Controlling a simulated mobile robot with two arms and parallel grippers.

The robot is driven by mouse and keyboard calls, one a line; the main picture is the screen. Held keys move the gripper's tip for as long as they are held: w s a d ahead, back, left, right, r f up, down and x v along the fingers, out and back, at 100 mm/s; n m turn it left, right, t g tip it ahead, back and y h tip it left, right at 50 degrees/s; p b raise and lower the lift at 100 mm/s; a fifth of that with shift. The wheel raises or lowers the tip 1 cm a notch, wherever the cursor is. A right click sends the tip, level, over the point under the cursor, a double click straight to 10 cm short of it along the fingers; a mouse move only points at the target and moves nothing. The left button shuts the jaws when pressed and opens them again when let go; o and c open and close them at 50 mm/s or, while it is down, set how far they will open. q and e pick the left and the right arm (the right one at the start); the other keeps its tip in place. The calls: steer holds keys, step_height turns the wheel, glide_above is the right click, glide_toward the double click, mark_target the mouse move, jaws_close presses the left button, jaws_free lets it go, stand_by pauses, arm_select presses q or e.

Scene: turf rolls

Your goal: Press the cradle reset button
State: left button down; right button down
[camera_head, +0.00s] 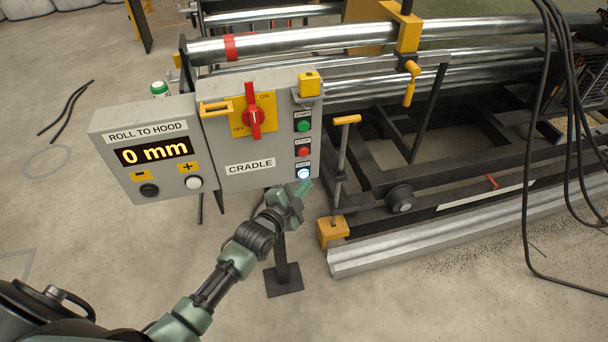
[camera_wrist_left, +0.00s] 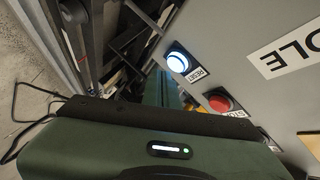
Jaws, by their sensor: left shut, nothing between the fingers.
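The grey cradle control box (camera_head: 222,140) stands on a post and reads CRADLE. Its reset button (camera_head: 303,173) is lit white-blue, lowest in the right-hand column, under the red stop button (camera_head: 303,152) and green start button (camera_head: 303,126). In the left wrist view the lit reset button (camera_wrist_left: 178,62) shows beside its RESET label. My left gripper (camera_head: 304,187) is shut and empty, its tips just below and very near the reset button. I cannot tell whether they touch it. The wrist view shows part of the green fingers (camera_wrist_left: 160,88). My right gripper is not in view.
A red rotary switch (camera_head: 254,113) sits on the box. A display panel (camera_head: 152,150) reading 0 mm joins it at the left. The cradle frame with steel rollers (camera_head: 330,38) and a yellow-handled rod (camera_head: 342,150) stands close at right. Open concrete floor lies left.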

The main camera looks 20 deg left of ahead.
arm_select(q)
steer(key=shift+w, duration=0.1)
steer(key=shift+w+a, duration=0.25)
steer(key=shift+w+a, duration=0.25)
steer(key=shift+w, duration=0.1)
stand_by(0.9)
stand_by(0.3)
steer(key=shift+s+d+p, duration=0.4)
steer(key=shift+s+d, duration=0.1)
steer(key=shift+s, duration=0.2)
steer(key=s+d+p, duration=0.1)
steer(key=s, duration=0.1)
steer(key=s+d+p, duration=0.1)
steer(key=s, duration=0.1)
steer(key=shift+d, duration=0.4)
